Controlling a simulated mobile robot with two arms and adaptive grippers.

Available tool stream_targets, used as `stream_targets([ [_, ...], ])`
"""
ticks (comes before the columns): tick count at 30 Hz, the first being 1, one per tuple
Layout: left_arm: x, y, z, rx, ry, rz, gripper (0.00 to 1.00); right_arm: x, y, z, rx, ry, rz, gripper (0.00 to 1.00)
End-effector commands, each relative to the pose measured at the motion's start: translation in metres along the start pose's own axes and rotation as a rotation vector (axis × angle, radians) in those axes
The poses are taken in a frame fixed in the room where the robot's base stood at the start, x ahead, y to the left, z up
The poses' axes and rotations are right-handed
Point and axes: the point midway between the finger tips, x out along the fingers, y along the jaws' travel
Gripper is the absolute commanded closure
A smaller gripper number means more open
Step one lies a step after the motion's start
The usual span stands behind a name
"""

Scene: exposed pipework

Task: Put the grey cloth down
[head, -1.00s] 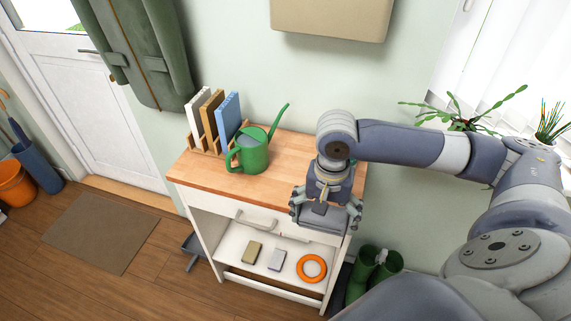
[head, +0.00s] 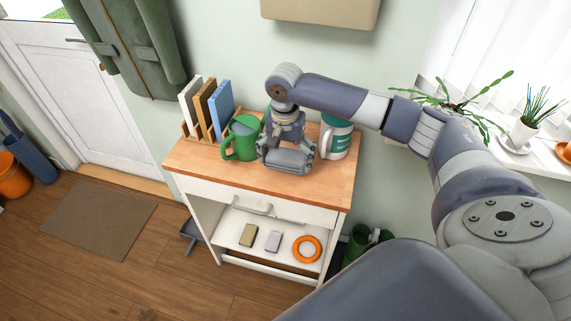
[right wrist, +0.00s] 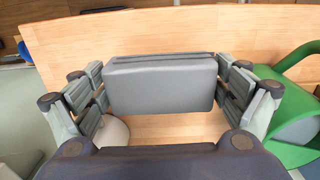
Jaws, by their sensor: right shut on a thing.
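The grey cloth (right wrist: 160,84) is a folded, flat block in the right wrist view, held between the two fingers of my right gripper (right wrist: 163,92). In the head view my right gripper (head: 287,155) is over the wooden top (head: 325,190) of the white cabinet, with the cloth (head: 286,162) in it. I cannot tell whether the cloth touches the top. The gripper is just right of the green watering can (head: 243,145). My left gripper is not in view.
A white and green canister (head: 336,138) stands close on the gripper's right. Several books (head: 207,108) stand in a rack at the back left. The front strip and right end of the top are bare. The shelf below holds an orange ring (head: 307,249) and two small blocks.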

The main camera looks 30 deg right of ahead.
Motion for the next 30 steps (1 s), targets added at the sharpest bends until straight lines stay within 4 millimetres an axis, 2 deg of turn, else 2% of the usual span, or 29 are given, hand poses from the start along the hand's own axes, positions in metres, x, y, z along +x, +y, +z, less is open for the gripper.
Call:
stream_targets([
  [2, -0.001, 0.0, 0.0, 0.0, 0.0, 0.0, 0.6, 0.001, -0.002, -0.002, 0.001, 0.0, 0.0, 0.28],
  [10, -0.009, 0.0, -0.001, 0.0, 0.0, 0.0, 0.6, 0.032, -0.002, -0.002, 0.0, 0.0, 0.0, 0.28],
  [21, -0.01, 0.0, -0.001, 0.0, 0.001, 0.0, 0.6, 0.037, -0.002, -0.002, 0.0, 0.0, 0.0, 0.28],
  [22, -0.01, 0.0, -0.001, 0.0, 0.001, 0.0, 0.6, 0.038, -0.002, -0.002, 0.0, 0.0, 0.0, 0.07],
  [23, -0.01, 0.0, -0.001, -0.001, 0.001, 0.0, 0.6, 0.038, -0.002, -0.002, -0.001, 0.001, 0.0, 0.0],
  [30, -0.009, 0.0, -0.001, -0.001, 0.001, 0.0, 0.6, 0.038, -0.002, -0.002, 0.0, 0.001, -0.001, 0.0],
])
